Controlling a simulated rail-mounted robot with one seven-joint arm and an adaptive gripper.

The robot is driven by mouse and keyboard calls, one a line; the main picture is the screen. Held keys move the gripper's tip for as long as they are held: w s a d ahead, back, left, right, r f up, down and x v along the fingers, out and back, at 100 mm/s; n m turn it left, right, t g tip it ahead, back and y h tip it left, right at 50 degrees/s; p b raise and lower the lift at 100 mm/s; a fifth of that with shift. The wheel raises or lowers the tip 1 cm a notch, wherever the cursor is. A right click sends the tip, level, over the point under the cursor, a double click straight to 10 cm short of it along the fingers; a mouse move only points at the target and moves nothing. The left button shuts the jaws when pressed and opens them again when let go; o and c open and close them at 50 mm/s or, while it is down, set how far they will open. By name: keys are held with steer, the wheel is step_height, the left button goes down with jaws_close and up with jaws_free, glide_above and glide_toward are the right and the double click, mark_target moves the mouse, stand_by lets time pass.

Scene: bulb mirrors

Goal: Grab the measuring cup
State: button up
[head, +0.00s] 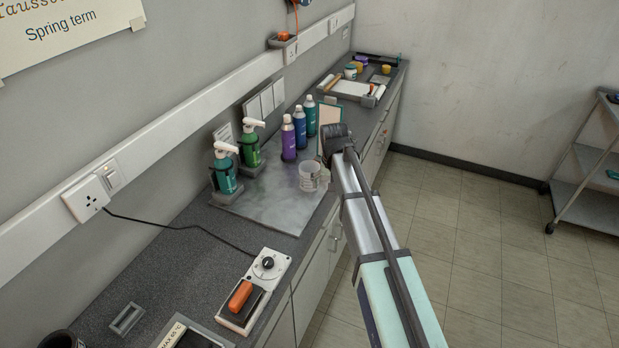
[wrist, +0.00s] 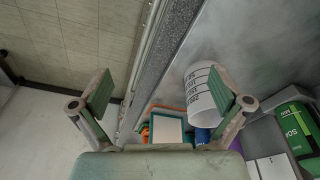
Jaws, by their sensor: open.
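The measuring cup (head: 310,177) is a small clear-looking cup standing on the grey mat (head: 255,205) near the counter's front edge. In the wrist view the cup (wrist: 201,96) shows pale with dark scale marks, partly hidden by the right-hand finger. My gripper (wrist: 164,92) is open, with nothing held between its fingers. The cup lies toward the right-hand finger rather than midway between the two; I cannot tell whether they touch. In the head view my arm's end is just behind and right of the cup, and the fingers cannot be made out clearly.
Purple (head: 288,139) and blue bottles stand behind the cup, beside a framed panel (head: 329,114). The counter's front edge runs close to the cup; open floor lies right.

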steer(key=t, duration=0.1)
glide_toward(309, 163)
steer(key=f+p, duration=0.1)
steer(key=f, duration=0.1)
steer(key=f+p, duration=0.3)
steer(key=f, duration=0.1)
steer(key=shift+s+d+f, duration=0.25)
steer(key=shift+f, duration=0.15)
steer(key=shift+s+p+x, duration=0.15)
steer(key=shift+p+x, duration=0.7)
steer(key=shift+x, duration=0.5)
steer(key=shift+s+p+x, duration=0.15)
steer(key=shift+p+x, duration=0.65)
steer(key=shift+x, duration=0.55)
steer(key=shift+f, duration=0.1)
steer(key=c, duration=1.1)
